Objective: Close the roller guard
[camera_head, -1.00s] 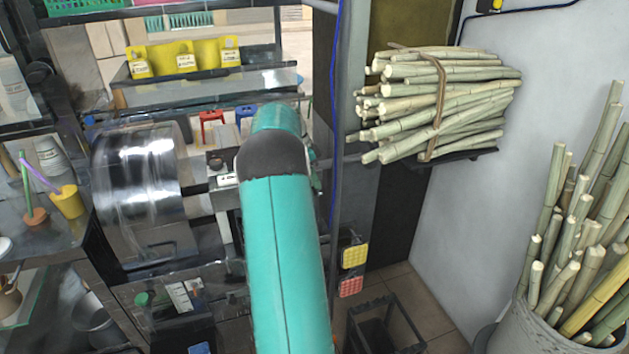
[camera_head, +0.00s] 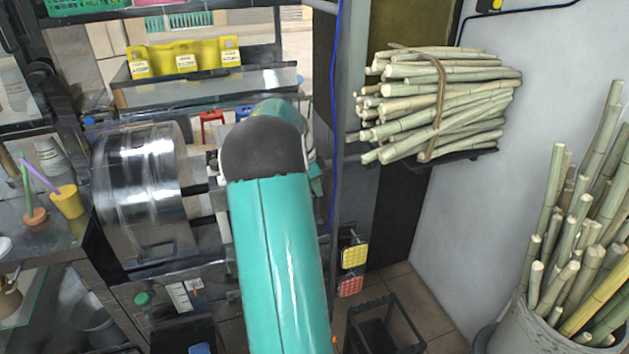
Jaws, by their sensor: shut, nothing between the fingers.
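A shiny cylindrical metal drum or cover (camera_head: 135,185) stands on the press at the left. I cannot tell for sure whether it is the roller guard, or whether the guard is open or shut. A long glossy panel (camera_head: 205,90) lies across the top of the machine, behind the drum. My teal arm with its dark joint rises through the middle, just right of the drum, and covers much of the press. My gripper is hidden beyond the arm.
A cane bundle (camera_head: 445,105) rests on a wall shelf at right. More canes stand in a bin (camera_head: 530,325) at lower right. A yellow cup (camera_head: 67,201) stands on the left counter. A blue cable runs down a post (camera_head: 345,120). A black crate (camera_head: 386,325) sits on the floor.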

